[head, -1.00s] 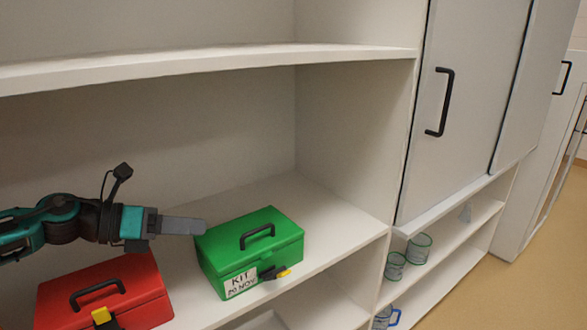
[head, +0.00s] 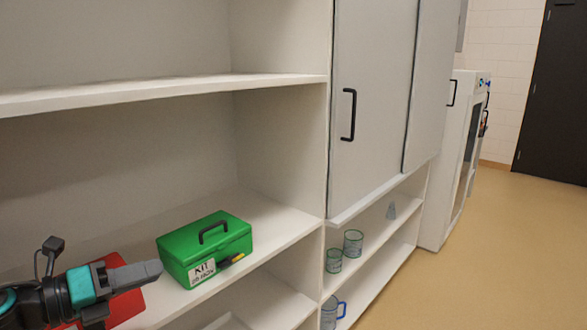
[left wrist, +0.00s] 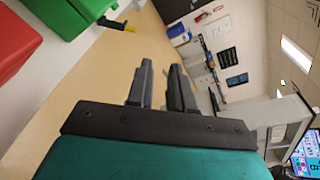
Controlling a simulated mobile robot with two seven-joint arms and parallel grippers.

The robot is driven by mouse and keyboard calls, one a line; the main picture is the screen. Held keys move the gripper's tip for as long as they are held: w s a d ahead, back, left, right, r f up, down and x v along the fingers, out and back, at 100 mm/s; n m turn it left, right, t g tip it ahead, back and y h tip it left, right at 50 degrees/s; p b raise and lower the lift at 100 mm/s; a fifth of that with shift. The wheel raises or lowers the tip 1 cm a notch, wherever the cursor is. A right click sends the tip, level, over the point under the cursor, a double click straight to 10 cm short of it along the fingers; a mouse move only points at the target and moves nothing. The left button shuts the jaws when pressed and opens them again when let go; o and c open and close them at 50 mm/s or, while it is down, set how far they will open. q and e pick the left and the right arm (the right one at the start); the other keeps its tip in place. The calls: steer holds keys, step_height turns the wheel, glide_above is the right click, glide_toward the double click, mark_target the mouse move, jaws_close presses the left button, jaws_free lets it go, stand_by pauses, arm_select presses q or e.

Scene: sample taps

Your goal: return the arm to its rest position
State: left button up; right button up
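My left gripper (head: 139,274) comes in from the lower left of the head view, in front of the shelf. In the left wrist view its two fingers (left wrist: 161,68) stand apart with a gap and nothing between them. In the head view the arm and gripper cover much of a red box (head: 126,305). A green box (head: 207,244) with a dark handle and a KIT label stands on the shelf, behind and right of the fingertips and apart from them. My right gripper is in neither view.
The shelf unit (head: 275,235) has an upper board (head: 160,91) above the boxes. A closed grey cabinet door (head: 372,90) is on the right. The floor (head: 480,270) on the right is clear.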

arm_select(q)
steer(key=s+d+f+n+t+y, duration=0.15)
steer(key=f+n+y, duration=0.35)
steer(key=n, duration=0.6)
steer(key=s+f+n+t+y, duration=0.25)
steer(key=f+n+y, duration=0.3)
steer(key=n, duration=0.65)
steer(key=s+d+f+n+g, duration=0.1)
steer(key=s+f+n+g, duration=0.25)
steer(key=s, duration=0.35)
steer(key=s+f+n+g+y, duration=0.1)
steer(key=s+f+n+g, duration=0.25)
steer(key=s, duration=0.35)
steer(key=s+d+f+n+g, duration=0.1)
steer(key=s+f+n+g, duration=0.2)
steer(key=s+g, duration=0.25)
steer(key=w+d+f+t+h, duration=0.1)
steer(key=w+d+f+t, duration=0.2)
steer(key=w+f+t, duration=0.3)
step_height(320, 180, down, 2)
steer(key=shift+f+t+h+p, duration=0.1)
steer(key=shift+t+h+p, duration=0.3)
steer(key=shift+t, duration=0.55)
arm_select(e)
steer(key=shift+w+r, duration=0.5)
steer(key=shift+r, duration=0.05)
arm_select(q)
steer(key=shift+w+d, duration=0.1)
